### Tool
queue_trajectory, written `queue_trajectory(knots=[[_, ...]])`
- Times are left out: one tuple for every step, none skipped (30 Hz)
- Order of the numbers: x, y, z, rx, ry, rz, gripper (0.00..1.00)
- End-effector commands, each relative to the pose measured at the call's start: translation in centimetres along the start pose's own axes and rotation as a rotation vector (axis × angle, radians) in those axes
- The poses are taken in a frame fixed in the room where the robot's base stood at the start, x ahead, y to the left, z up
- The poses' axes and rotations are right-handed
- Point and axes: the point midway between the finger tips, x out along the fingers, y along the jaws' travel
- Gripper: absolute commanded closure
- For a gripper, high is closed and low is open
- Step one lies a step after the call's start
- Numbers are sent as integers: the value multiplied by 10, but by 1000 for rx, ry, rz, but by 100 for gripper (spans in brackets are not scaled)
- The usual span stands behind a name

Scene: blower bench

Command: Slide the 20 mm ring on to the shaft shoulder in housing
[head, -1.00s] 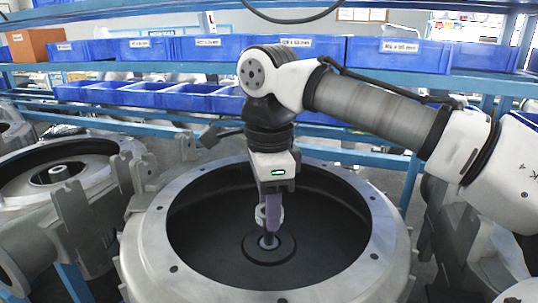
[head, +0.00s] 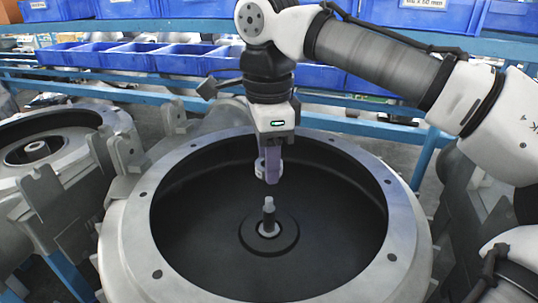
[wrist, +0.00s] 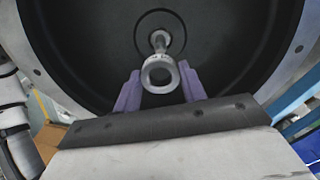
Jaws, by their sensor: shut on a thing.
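My gripper (head: 268,172) points down inside the open housing (head: 125,235), with its purple fingers shut on a light metal ring (head: 259,167). In the wrist view the ring (wrist: 159,86) sits between the two fingertips, its hole facing the camera. The shaft (head: 268,214) is a short grey upright post at the centre of the housing floor, with a wider round base around it. The ring is above the shaft top and apart from it in the head view. In the wrist view the shaft (wrist: 159,43) shows just beyond the ring. The shoulder is too small to tell clearly.
The housing's wide bolted rim surrounds my gripper. A second housing (head: 60,165) stands at the left. Blue bins (head: 140,60) line the shelves behind. The dark housing floor around the shaft is clear.

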Motion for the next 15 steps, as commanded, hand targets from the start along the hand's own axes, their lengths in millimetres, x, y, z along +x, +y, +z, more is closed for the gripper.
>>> queue_trajectory(knots=[[4,0,0,-1,0,0,82],[6,0,0,0,0,0,82],[8,0,0,0,-1,0,82],[10,0,0,0,-1,0,82],[13,0,0,0,-1,0,82],[16,0,0,0,-1,0,82],[19,0,0,0,-1,0,82],[22,0,0,1,-1,0,82],[26,0,0,1,0,0,82],[29,0,0,1,0,0,82],[32,0,0,0,0,0,82],[35,0,0,0,0,0,82],[38,0,0,0,0,1,82],[40,0,0,-1,-1,1,82],[43,0,0,-1,-1,1,82]])
